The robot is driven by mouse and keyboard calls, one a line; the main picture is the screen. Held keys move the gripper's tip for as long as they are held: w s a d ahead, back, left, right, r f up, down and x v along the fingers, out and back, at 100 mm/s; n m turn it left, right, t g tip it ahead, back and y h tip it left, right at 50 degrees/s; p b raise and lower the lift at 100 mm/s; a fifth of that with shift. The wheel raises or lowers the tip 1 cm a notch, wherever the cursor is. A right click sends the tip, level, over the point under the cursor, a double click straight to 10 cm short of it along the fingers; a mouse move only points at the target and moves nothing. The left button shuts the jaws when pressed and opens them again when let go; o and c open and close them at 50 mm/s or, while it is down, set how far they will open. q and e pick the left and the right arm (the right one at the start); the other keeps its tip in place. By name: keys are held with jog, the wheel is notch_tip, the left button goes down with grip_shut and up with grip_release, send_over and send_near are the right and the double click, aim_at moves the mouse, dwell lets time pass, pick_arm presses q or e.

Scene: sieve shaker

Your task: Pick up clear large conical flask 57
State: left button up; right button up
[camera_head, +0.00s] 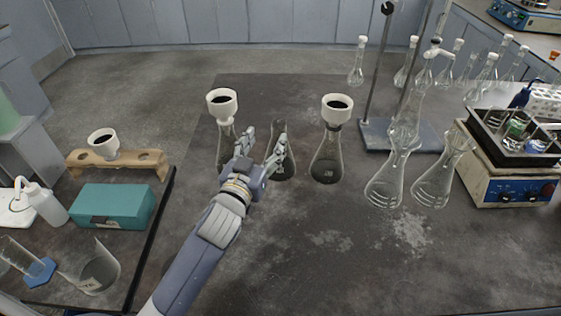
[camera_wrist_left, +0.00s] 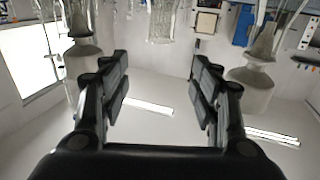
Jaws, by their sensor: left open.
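A clear conical flask (camera_head: 284,166) with no funnel stands on the dark bench, between two flasks topped with white funnels. My left gripper (camera_head: 264,142) is open just in front of it, and one finger overlaps the flask's neck in the picture. In the left wrist view, the open fingers (camera_wrist_left: 160,75) have an empty gap between them. Glass (camera_wrist_left: 163,22) shows beyond the gap at the top edge. Two more clear conical flasks (camera_head: 386,184) (camera_head: 432,186) stand to the right. I cannot read which flask is number 57. My right gripper is not in view.
White funnels (camera_head: 222,103) (camera_head: 337,108) top the neighbouring flasks close on both sides. A stand base (camera_head: 378,138) and a stirrer with a rack (camera_head: 510,190) are on the right. A teal box (camera_head: 113,206) lies on the left. The front of the bench is clear.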

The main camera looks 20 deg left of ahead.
aim_at(277, 135)
pick_arm(q)
jog(key=w+f+b, duration=0.1)
jog(key=w+f, duration=0.1)
jog(key=w+f+b, duration=0.1)
jog(key=w+f, duration=0.1)
jog(key=w, duration=0.1)
jog(key=shift+w+d+f+b, duration=0.1)
jog(key=shift+w+f+b, duration=0.1)
jog(key=shift+b, duration=0.2)
jog(key=shift+w+r, duration=0.2)
jog(key=shift+w, duration=0.6)
jog(key=w+p, duration=0.1)
jog(key=w, duration=0.3)
jog(key=shift+w+d+f, duration=0.1)
jog(key=shift+w, duration=0.05)
grip_shut()
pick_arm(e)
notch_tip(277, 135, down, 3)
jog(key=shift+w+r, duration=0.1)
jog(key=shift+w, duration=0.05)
